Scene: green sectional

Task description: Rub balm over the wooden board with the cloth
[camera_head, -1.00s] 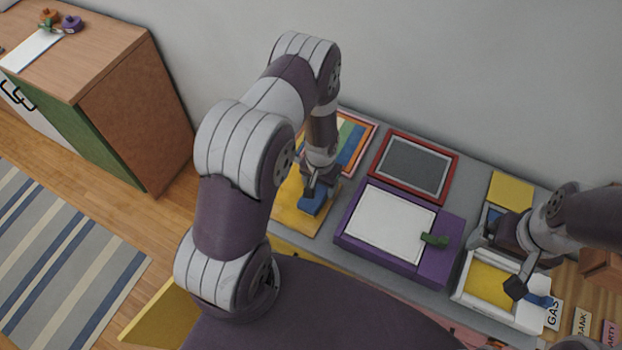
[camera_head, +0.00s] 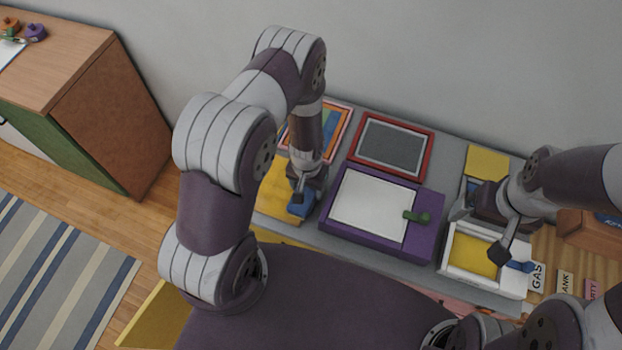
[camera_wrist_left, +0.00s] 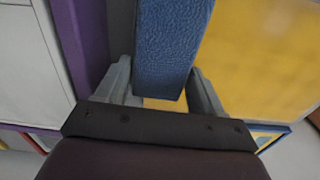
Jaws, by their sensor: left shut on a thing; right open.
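A yellow-orange board (camera_head: 272,203) lies flat at the left of the grey table, partly hidden by my left arm. My left gripper (camera_head: 302,196) is shut on a blue cloth-like block (camera_head: 299,208), over the board's right part near its front edge. In the left wrist view the textured blue block (camera_wrist_left: 172,40) sits between the fingers, with the yellow board (camera_wrist_left: 265,55) beside it. I cannot tell whether the block touches the board. My right gripper (camera_head: 478,232) is open above a white box with a yellow inside (camera_head: 452,268). I cannot make out any balm for certain.
A purple box with a white top (camera_head: 430,232) and a green knob (camera_head: 417,216) stands right of the board. Behind are a red-framed grey panel (camera_head: 432,140) and a striped picture (camera_head: 340,112). A blue handle (camera_head: 519,266) and small labels (camera_head: 565,283) lie at the right.

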